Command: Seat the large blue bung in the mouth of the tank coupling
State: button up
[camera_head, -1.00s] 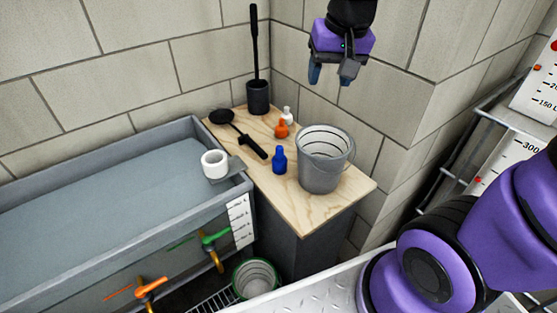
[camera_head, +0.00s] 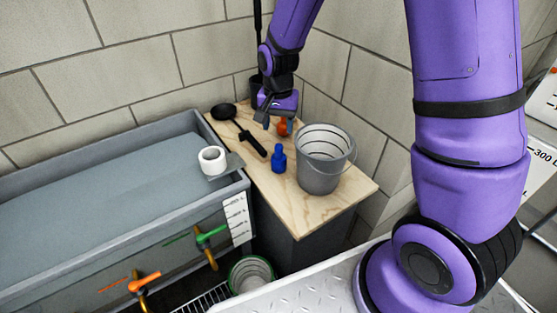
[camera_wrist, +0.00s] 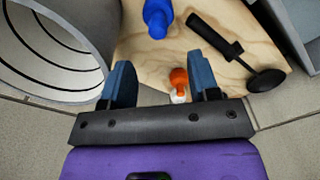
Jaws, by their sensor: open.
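The large blue bung (camera_head: 278,160) stands upright on the wooden counter top, left of the grey bucket. It also shows at the top of the wrist view (camera_wrist: 158,18), beyond my fingertips. My gripper (camera_head: 275,120) is open and empty. It is above the back of the counter, behind the blue bung and apart from it. In the wrist view my gripper (camera_wrist: 161,75) has an orange bung (camera_wrist: 179,78) and a white bung (camera_wrist: 178,97) showing between its fingers. The white tank coupling (camera_head: 212,158) sits at the right corner of the grey tank, its mouth facing up and empty.
The grey bucket (camera_head: 323,170) stands close right of the blue bung. A black ladle (camera_head: 243,132) lies to its left. A black pot with a tall handle stands behind my gripper against the wall. The front of the wooden top (camera_head: 305,215) is clear.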

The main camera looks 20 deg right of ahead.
aim_at(279, 145)
notch_tip(279, 145, down, 10)
jog(key=shift+s+r, duration=0.1)
jog(key=shift+s, duration=0.05)
dwell(0.5)
jog(key=shift+c, duration=0.5)
grip_shut()
